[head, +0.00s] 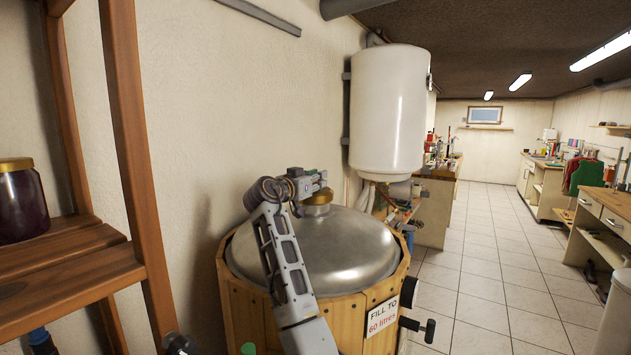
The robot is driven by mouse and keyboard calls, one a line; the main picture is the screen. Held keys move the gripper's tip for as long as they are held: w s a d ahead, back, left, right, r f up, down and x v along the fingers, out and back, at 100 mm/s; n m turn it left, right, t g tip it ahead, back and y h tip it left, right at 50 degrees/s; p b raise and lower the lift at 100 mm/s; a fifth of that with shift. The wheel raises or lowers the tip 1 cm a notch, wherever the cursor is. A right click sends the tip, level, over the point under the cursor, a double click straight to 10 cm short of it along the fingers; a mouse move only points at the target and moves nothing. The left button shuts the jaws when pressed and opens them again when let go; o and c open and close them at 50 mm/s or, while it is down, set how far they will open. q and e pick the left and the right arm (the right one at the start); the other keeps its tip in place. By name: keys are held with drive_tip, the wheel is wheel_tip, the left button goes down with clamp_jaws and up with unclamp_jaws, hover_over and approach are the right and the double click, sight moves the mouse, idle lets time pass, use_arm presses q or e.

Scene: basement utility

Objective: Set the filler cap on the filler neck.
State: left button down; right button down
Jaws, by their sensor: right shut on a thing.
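A large wooden-sided tank with a domed metal lid (335,254) stands in front of me. My right gripper (318,182) is above the top of the dome, its arm reaching up across the lid. It is shut on the filler cap (318,197), a small brass-coloured round piece just under the fingers. The filler neck (316,210) shows as a short pale ring below the cap, on top of the dome. The cap is directly over the neck and looks about level; I cannot tell whether they touch. My left gripper is not in view.
A wooden shelf (70,250) with a dark jar (20,200) stands at left. A white water heater (388,112) hangs on the wall behind the tank. The tank bears a "FILL TO 60 litres" sign (381,314). The tiled floor (490,270) at right is open.

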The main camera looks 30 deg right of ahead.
drive_tip(key=shift+s+f, duration=0.1)
drive_tip(key=shift+f, duration=0.1)
idle(0.3)
drive_tip(key=c, duration=1.2)
unclamp_jaws()
drive_tip(key=shift+f, duration=0.1)
drive_tip(key=shift+s+a+f, duration=0.1)
drive_tip(key=shift+s+a, duration=0.1)
drive_tip(key=shift+a, duration=0.4)
drive_tip(key=v, duration=0.4)
drive_tip(key=shift+s+a+r, duration=0.2)
drive_tip(key=shift+s+a, duration=0.05)
drive_tip(key=shift+a, duration=0.05)
drive_tip(key=shift+s+a+f, duration=0.1)
drive_tip(key=shift+s+a, duration=0.35)
drive_tip(key=shift+r, duration=0.25)
drive_tip(key=shift+f, duration=0.1)
